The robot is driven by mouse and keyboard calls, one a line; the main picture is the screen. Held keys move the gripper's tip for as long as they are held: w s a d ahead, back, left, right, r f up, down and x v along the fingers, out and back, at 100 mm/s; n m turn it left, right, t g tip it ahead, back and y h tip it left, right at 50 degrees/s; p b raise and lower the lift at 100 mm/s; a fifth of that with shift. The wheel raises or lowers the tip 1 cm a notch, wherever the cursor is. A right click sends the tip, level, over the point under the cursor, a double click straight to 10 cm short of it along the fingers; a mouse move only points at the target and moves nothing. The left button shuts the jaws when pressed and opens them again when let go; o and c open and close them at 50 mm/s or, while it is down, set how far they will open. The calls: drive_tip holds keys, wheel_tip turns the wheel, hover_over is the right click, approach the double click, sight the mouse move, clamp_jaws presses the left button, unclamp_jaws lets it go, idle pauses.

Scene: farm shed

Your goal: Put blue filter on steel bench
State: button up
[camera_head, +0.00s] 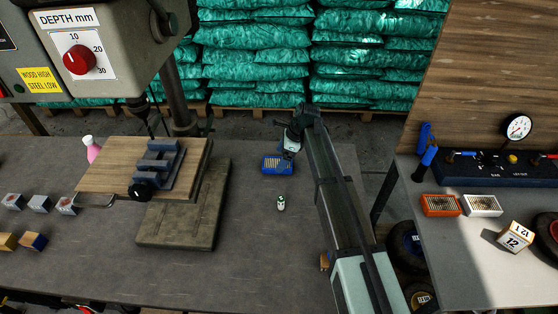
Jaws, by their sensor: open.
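My gripper (290,150) is open, at the filter's upper right edge. It hides part of that side, and I cannot tell whether they touch. A second, lighter grey bench (450,270) stands at the right and carries an orange filter (440,206) and a white filter (482,206). I cannot tell from looks alone which bench is steel.
A drill press (110,45) with a wooden board stands left. The right bench also holds a gauge panel (480,168) and a calendar block (515,237). A gap separates the benches.

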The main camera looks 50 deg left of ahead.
drive_tip(key=v, duration=0.9)
drive_tip(key=shift+r, duration=0.2)
drive_tip(key=shift+w+d, duration=0.1)
